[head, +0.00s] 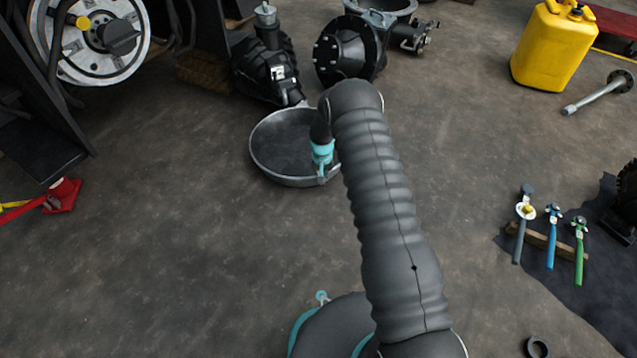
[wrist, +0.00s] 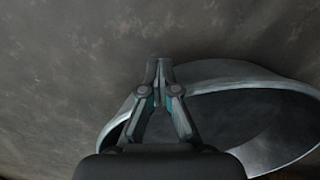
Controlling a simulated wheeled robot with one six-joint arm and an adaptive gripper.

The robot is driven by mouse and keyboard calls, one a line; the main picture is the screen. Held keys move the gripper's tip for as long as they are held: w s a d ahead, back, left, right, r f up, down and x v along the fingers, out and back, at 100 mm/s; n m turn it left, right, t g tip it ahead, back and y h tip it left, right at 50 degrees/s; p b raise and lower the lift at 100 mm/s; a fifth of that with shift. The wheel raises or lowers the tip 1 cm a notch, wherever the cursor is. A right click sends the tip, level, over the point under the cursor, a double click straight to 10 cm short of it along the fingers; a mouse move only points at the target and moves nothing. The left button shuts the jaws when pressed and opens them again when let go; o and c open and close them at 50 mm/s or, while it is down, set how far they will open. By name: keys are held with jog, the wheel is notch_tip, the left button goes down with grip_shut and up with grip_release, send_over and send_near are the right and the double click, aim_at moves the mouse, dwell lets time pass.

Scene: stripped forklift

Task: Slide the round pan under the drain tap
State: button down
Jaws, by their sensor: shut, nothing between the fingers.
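The round pan (head: 275,160), dark inside with a grey metal rim, lies flat on the concrete floor in the middle of the head view. In the wrist view the pan (wrist: 245,73) fills the lower right. My gripper (head: 321,179) is shut and empty, pointing down at the pan's near right rim. In the wrist view my gripper's fingertips (wrist: 158,66) meet in front of the rim's upper left part. I cannot tell whether they touch it. My arm hides the pan's right edge. I cannot make out the drain tap for sure.
A black ribbed unit (head: 268,70) stands just behind the pan, with a black flanged housing (head: 345,50) to its right. A yellow canister (head: 552,45) stands back right. Several hand tools (head: 552,235) lie at right. The floor left of and before the pan is clear.

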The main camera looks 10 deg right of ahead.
jog(key=shift+w+a, duration=0.15)
jog(key=shift+w, duration=0.45)
jog(key=shift+s, duration=0.3)
jog(key=shift+s+d+p, duration=0.35)
jog(key=shift+s+p, duration=0.1)
jog(key=shift+s, duration=0.45)
notch_tip(320, 180, up, 10)
jog(key=p, duration=0.4)
dwell(0.5)
